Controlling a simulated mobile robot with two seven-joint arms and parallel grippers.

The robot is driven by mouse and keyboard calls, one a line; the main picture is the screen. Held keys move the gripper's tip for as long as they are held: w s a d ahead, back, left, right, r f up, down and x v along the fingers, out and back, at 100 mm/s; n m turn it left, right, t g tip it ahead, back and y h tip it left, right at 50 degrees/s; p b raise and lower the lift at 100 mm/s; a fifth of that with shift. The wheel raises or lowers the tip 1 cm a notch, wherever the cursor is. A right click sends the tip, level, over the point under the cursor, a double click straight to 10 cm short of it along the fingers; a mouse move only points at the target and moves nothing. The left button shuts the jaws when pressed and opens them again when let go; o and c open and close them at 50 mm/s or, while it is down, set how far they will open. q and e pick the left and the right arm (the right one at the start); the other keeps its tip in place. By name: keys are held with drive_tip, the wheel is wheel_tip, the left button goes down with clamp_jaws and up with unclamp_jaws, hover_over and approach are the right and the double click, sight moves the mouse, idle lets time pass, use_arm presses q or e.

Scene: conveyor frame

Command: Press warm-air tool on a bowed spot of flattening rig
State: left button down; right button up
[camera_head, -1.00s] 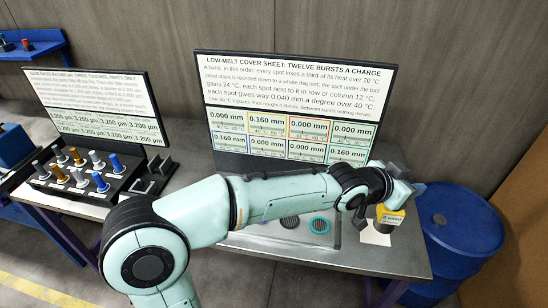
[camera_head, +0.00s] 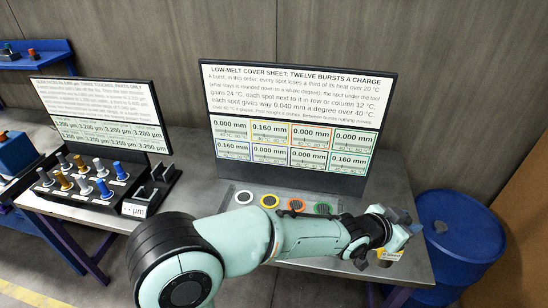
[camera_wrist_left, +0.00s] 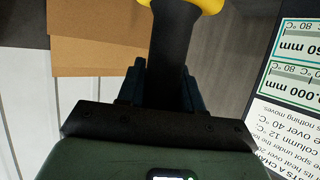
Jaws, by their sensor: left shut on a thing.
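The warm-air tool (camera_head: 390,254) has a yellow body and a dark handle. My left gripper (camera_head: 392,236) is shut on it near the right end of the table. In the left wrist view, the tool's black handle (camera_wrist_left: 172,60) stands between the fingers, with its yellow part at the top edge. Its nozzle is hidden, and I cannot tell its height above the table. The flattening rig (camera_head: 231,196) lies left of the gripper; white, yellow, orange and green rings show in its back row. My arm hides its front part. My right gripper is not in view.
A readout board (camera_head: 297,120) stands behind the rig; 0.160 mm shows at top second, bottom first and bottom fourth. Left are a rack of several pegs (camera_head: 85,185) and another sign (camera_head: 100,118). A blue barrel (camera_head: 460,238) stands right of the table (camera_head: 405,205).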

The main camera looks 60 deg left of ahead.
use_arm(q)
drive_tip(key=d+f, duration=0.3)
drive_tip(key=f, duration=0.8)
drive_tip(key=d+f, duration=0.3)
drive_tip(key=f, duration=0.7)
drive_tip(key=shift+w+d+f+y, duration=0.35)
drive_tip(key=shift+d+f+y, duration=0.05)
drive_tip(key=shift+r, duration=0.1)
